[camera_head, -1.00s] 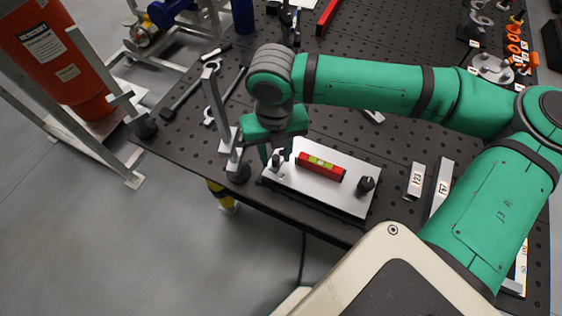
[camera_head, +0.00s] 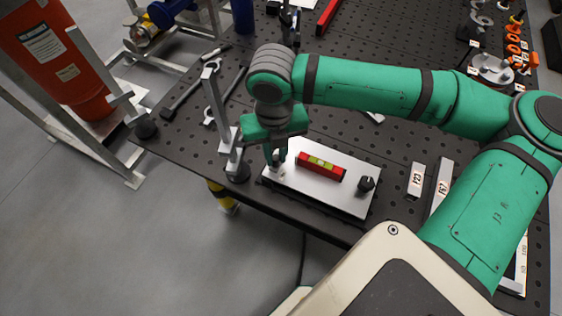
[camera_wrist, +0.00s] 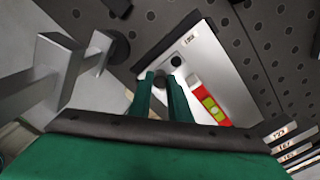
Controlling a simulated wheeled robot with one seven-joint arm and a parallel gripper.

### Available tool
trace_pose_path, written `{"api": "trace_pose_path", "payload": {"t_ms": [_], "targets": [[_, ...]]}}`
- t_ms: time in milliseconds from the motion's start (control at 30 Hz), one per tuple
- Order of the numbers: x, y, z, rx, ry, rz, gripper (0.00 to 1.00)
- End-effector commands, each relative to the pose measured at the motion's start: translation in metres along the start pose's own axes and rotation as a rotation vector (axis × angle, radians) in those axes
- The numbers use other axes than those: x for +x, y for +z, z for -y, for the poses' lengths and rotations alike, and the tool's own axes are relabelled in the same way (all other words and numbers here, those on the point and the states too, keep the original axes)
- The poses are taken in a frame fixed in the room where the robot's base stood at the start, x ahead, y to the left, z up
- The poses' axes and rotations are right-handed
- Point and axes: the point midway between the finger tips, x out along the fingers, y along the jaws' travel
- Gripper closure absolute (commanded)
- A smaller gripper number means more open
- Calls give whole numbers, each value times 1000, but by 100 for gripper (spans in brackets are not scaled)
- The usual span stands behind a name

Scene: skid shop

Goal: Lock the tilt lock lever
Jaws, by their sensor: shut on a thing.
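A pale metal plate (camera_head: 325,195) lies on the near edge of the black perforated bench, with a red spirit level (camera_head: 321,166) on it. My green gripper (camera_head: 277,161) points down at the plate's left end, shut on a small dark lever there that its fingers mostly hide. In the wrist view the fingertips (camera_wrist: 162,86) close around the dark lever (camera_wrist: 161,76). A dark round spot (camera_wrist: 177,61) and a small label that seems to read LOCK (camera_wrist: 190,39) lie just beyond. A black knob (camera_head: 366,184) stands at the plate's right end.
An upright grey metal post with a bracket (camera_head: 216,105) stands close left of my gripper. Numbered blocks (camera_head: 415,180) lie right of the plate. A red container (camera_head: 55,60) stands beyond the bench.

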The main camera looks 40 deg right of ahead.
Motion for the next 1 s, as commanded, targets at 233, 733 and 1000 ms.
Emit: {"api": "trace_pose_path", "payload": {"t_ms": [233,733,1000], "targets": [[0,6,-5,0,0,2,91],[0,10,-9,0,3,1,91],[0,13,-10,0,1,1,91]]}}
